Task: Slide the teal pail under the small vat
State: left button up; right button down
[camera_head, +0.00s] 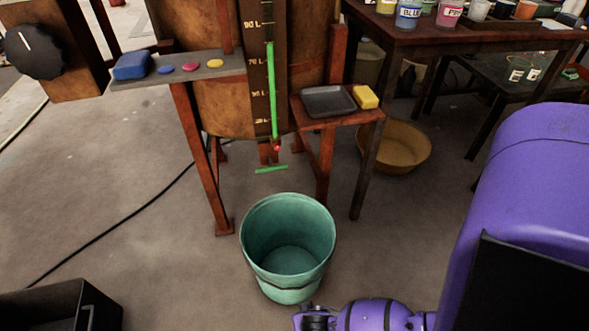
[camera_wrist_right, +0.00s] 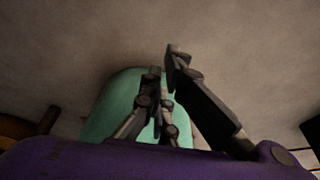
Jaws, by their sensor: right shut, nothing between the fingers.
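The teal pail (camera_head: 287,260) stands upright on the floor, its open top showing an empty inside. It is in front of the brown vat (camera_head: 228,108), the only vat in the head view, and not under it. The vat stands on reddish legs with a red-tipped outlet (camera_head: 277,147) low at its front. My right gripper (camera_head: 312,318) is low at the near side of the pail, its fingers mostly hidden there. In the wrist view my right gripper (camera_wrist_right: 164,65) is shut and empty, in front of the pail (camera_wrist_right: 112,102); contact cannot be told. My left gripper is not in view.
A side shelf (camera_head: 300,105) on the vat's right holds a grey tray (camera_head: 328,101) and yellow sponge (camera_head: 366,97). A tan basin (camera_head: 397,150) sits on the floor behind it. A black crate (camera_head: 62,305) is at lower left. The floor between pail and vat legs looks clear.

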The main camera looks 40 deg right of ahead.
jog(key=b+x, duration=0.2)
jog(key=x, duration=0.2)
jog(key=b+x, duration=0.3)
jog(key=x, duration=0.2)
jog(key=shift+s+d, duration=0.1)
jog(key=shift+s, duration=0.15)
jog(key=w, duration=0.1)
jog(key=w+d+b, duration=0.1)
jog(key=w, duration=0.1)
jog(key=shift+d+f, duration=0.25)
jog(key=shift+w+d+r+b, duration=0.1)
jog(key=shift+w+d+b, duration=0.1)
jog(key=shift+w+b, duration=0.25)
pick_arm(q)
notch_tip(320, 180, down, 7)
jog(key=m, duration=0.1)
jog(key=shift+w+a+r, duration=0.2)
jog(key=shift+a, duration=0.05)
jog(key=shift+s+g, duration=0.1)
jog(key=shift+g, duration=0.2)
